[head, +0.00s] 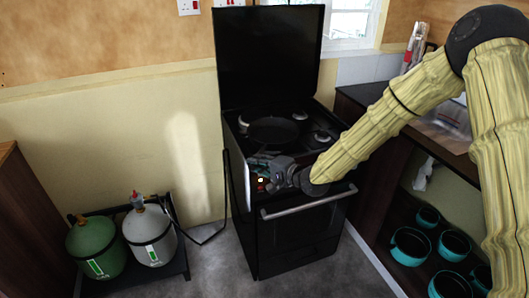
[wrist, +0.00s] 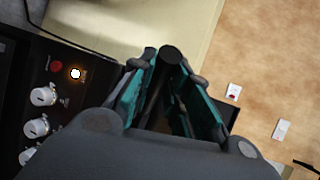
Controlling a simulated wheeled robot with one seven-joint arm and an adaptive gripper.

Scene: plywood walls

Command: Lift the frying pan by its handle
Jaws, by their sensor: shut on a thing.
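The black frying pan (head: 273,131) shows in the head view at the stove's top, dark against the dark hob. I cannot tell whether its base touches the hob. My gripper (head: 262,168) is at the stove's front edge, on the near side of the pan. In the wrist view my gripper's teal fingers (wrist: 165,98) are on either side of the dark pan handle (wrist: 171,56), shut on it. The handle's rounded end sticks up beyond the fingers. The pan's bowl is mostly hidden behind my gripper in the wrist view.
The black stove (head: 300,236) has a raised lid (head: 268,55) behind the pan. White knobs (wrist: 43,96) line its front panel. Two gas bottles (head: 149,236) stand on a rack at left. A counter with teal pots (head: 411,246) below is at right. Grey floor lies between.

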